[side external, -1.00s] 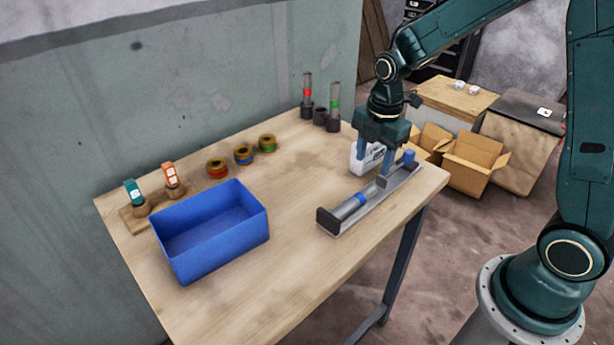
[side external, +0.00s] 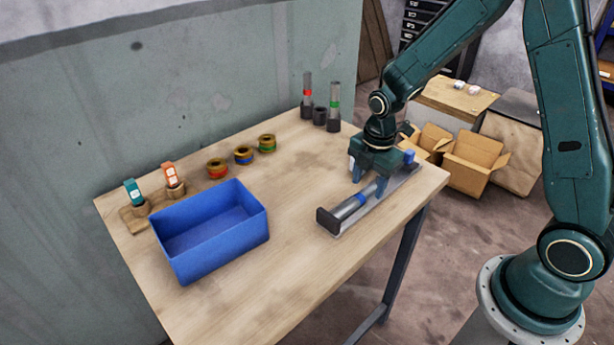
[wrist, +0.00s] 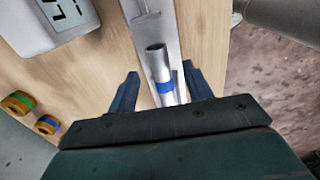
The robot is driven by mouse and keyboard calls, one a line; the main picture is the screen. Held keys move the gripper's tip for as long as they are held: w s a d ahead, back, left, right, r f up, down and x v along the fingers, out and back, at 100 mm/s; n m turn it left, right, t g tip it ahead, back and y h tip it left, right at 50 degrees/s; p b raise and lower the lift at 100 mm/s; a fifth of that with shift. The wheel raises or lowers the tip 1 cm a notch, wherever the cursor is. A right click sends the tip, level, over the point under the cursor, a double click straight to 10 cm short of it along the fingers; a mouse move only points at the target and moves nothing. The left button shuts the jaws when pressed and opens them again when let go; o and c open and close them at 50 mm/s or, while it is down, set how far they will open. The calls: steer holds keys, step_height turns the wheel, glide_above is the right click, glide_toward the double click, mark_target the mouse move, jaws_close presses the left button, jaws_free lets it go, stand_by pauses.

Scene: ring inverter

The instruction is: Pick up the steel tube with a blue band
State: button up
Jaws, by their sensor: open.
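The steel tube with a blue band (side external: 348,208) lies in a long holder (side external: 328,221) with a dark end block, at the right part of the table. My gripper (side external: 366,184) is low over the holder, its fingers astride the tube's upper right part. In the wrist view the tube (wrist: 157,64) runs between the two open fingers (wrist: 160,88), with its blue band (wrist: 165,87) level with the fingertips. Gaps show on both sides, so the fingers do not grip it. In the side view my gripper hides part of the tube.
A blue bin (side external: 210,232) stands left of the holder. Tape rolls (side external: 244,154) lie behind it. Red-banded (side external: 307,92) and green-banded (side external: 334,104) tubes stand upright at the back. A white device (wrist: 52,22) is beside the holder. The table between bin and holder is clear.

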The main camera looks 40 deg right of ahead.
steer(key=shift+f, duration=1.2)
steer(key=shift+c, duration=0.4)
jaws_close()
